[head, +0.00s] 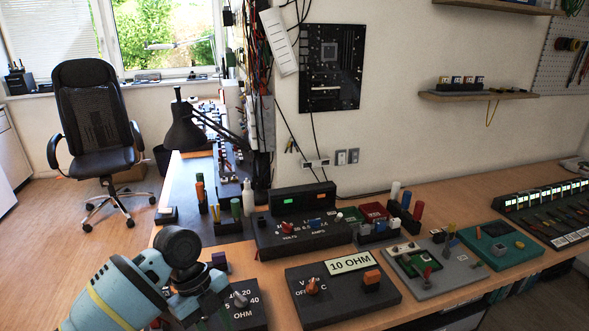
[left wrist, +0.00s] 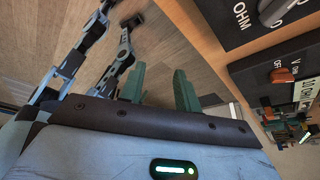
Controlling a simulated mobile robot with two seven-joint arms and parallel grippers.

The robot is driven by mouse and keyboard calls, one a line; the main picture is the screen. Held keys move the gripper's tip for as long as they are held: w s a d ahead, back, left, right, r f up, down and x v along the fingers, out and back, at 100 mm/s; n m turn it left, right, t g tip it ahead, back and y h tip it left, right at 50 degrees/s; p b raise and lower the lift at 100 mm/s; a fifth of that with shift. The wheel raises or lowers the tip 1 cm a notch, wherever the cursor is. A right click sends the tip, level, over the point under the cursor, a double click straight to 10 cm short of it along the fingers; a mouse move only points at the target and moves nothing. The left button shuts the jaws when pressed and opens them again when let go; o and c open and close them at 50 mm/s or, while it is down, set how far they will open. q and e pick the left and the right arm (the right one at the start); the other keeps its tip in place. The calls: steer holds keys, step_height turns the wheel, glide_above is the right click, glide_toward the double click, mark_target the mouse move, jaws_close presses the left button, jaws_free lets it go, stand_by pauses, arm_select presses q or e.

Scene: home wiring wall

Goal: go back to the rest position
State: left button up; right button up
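My left arm (head: 115,296) comes in from the lower left of the head view, over the near left edge of the bench. Its wrist covers part of a dark box marked OHM (head: 245,308). In the left wrist view, the two green fingers of my left gripper (left wrist: 158,74) stand apart with nothing between them. Wood floor shows behind them, and dark boxes on the bench lie to their right. My right gripper is in neither view.
A dark box labelled 10 OHM (head: 343,297) sits right of my left arm. Behind it is a meter box (head: 303,233) with a green display. Grey (head: 434,268) and teal (head: 491,245) boards lie further right. An office chair (head: 95,130) stands on open floor at left.

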arm_select(q)
steer(key=s+d+f+n+t+h+p, duration=0.1)
steer(key=s+d+f+n+t, duration=0.2)
steer(key=s+f+n, duration=0.35)
steer(key=s+d+f+n+t+h+p, duration=0.1)
steer(key=s+d+f+n+t+h, duration=0.2)
steer(key=f+n, duration=0.65)
steer(key=s+a+f+n+t+y, duration=0.1)
steer(key=s+a+n, duration=0.3)
steer(key=s, duration=0.6)
steer(key=s+a+f+n+t+y+p, duration=0.1)
steer(key=s+a+f+n+t+y, duration=0.1)
steer(key=s+a+n+t+y, duration=0.2)
steer(key=s+a, duration=0.3)
steer(key=s, duration=0.3)
steer(key=shift+s+t, duration=0.15)
steer(key=shift+t, duration=0.15)
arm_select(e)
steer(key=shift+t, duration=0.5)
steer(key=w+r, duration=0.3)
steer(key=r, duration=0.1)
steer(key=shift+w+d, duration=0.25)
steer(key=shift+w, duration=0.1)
arm_select(q)
steer(key=shift+f, duration=0.1)
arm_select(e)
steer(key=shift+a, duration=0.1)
